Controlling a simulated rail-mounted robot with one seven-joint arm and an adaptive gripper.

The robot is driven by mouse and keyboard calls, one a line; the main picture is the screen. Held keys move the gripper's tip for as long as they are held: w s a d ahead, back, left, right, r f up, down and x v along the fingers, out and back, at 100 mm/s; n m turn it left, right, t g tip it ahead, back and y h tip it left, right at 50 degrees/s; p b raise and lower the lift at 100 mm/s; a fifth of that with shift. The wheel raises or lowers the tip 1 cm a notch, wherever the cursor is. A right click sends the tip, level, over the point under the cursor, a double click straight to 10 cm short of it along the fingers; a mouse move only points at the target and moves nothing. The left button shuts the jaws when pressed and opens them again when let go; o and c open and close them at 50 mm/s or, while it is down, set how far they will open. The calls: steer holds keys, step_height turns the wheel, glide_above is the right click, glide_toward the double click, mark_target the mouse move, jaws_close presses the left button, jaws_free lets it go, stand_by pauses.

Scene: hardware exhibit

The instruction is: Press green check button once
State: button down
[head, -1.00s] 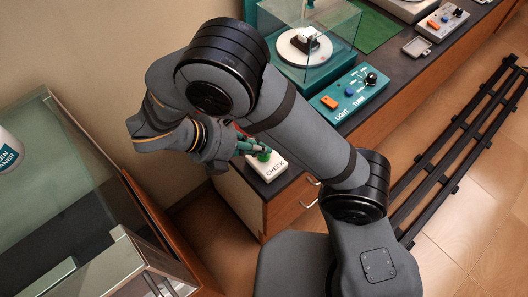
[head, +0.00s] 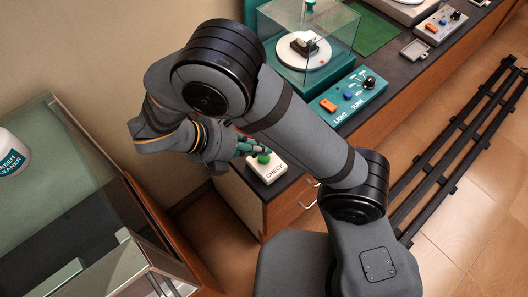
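The green check button (head: 264,158) is a round green cap on a white box (head: 268,172) lettered CHECK, at the near end of the dark counter. My gripper (head: 250,147) is beside and just above the button, on its upper-left side in the head view. Its fingers are small here and partly hidden by my arm. I cannot tell whether the fingertips touch the button or whether they are open or shut.
A teal control box (head: 347,98) marked LIGHT and TURN stands further along the counter (head: 306,151). Behind it is a glass-covered turntable (head: 303,50). A glass case (head: 60,170) with a cleaner bottle (head: 10,155) is at left. Black rails (head: 455,150) lie on the floor at right.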

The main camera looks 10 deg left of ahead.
mark_target(261, 157)
steer(key=shift+r, duration=0.2)
step_height(261, 157, up, 5)
steer(key=p, duration=0.6)
steer(key=shift+f, duration=0.15)
stand_by(0.6)
step_height(261, 157, down, 2)
steer(key=b, duration=0.3)
steer(key=shift+f, duration=0.25)
steer(key=b, duration=0.3)
steer(key=shift+a+r, duration=0.1)
step_height(261, 157, up, 6)
steer(key=p, duration=0.7)
steer(key=shift+r, duration=0.2)
steer(key=shift+f, duration=0.1)
